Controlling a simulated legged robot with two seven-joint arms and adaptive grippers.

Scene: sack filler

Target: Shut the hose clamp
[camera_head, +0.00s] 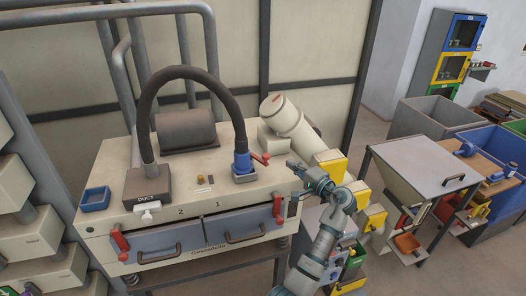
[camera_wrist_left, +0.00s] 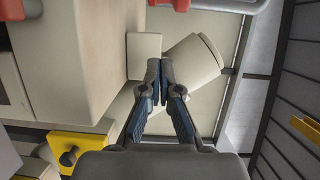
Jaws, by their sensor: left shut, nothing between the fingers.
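A dark hose (camera_head: 195,72) arches from the box marked DUCT to a blue cuff (camera_head: 241,161) on the machine top. A small red lever (camera_head: 261,158) sticks out to the right beside the cuff; it looks like the hose clamp, but its exact position is too small to tell. My left gripper (camera_head: 294,166) is to the right of the lever, apart from it, in front of the cream cylinder. In the left wrist view the fingers (camera_wrist_left: 160,66) meet at their tips, with nothing between them. My right gripper is not in view.
The cream machine (camera_head: 190,166) has red latches (camera_head: 277,208) and drawer handles on its front. A blue tray (camera_head: 95,198) sits at its left corner. A cream cylinder (camera_head: 289,118) stands close behind my left gripper. A grey hopper table (camera_head: 425,165) is at right.

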